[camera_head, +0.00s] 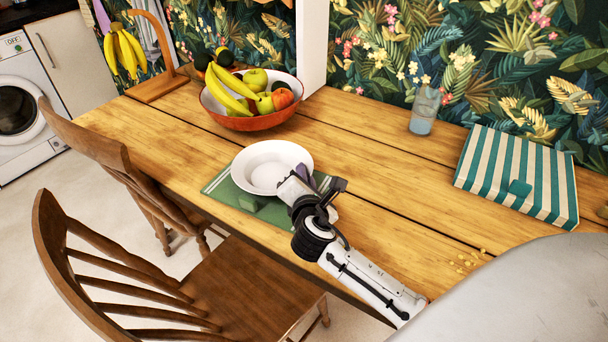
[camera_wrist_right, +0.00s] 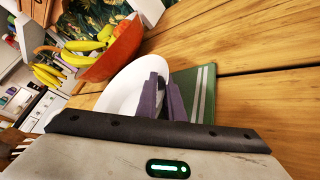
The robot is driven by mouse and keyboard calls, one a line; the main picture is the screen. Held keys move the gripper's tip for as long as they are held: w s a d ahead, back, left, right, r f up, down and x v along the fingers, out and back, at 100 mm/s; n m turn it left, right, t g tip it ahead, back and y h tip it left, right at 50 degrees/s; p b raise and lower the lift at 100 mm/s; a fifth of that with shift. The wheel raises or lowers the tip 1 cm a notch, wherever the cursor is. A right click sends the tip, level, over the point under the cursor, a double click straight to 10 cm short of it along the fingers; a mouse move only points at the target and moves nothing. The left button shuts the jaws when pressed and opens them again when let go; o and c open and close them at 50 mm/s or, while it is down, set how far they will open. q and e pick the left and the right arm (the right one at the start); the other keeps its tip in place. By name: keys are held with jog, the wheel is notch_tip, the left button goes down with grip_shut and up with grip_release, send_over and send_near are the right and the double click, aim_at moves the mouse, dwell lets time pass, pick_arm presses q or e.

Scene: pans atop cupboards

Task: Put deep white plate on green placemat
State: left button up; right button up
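The deep white plate (camera_head: 265,165) is over the green placemat (camera_head: 218,187) on the wooden table. The placemat's striped edge also shows in the right wrist view (camera_wrist_right: 205,95). My right gripper (camera_head: 303,172) is at the plate's right rim. In the wrist view, its purple fingers (camera_wrist_right: 165,92) are close together on the rim of the plate (camera_wrist_right: 122,92), seemingly shut on it. Whether the plate rests fully on the mat is hard to tell. My left gripper is not in view.
A red bowl of fruit (camera_head: 250,122) stands behind the plate. Wooden chairs (camera_head: 120,265) stand along the table's front edge. The table between plate and box is clear.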

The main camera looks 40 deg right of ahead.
jog(key=o, duration=0.4)
jog(key=p+v, duration=0.1)
jog(key=v, duration=1.1)
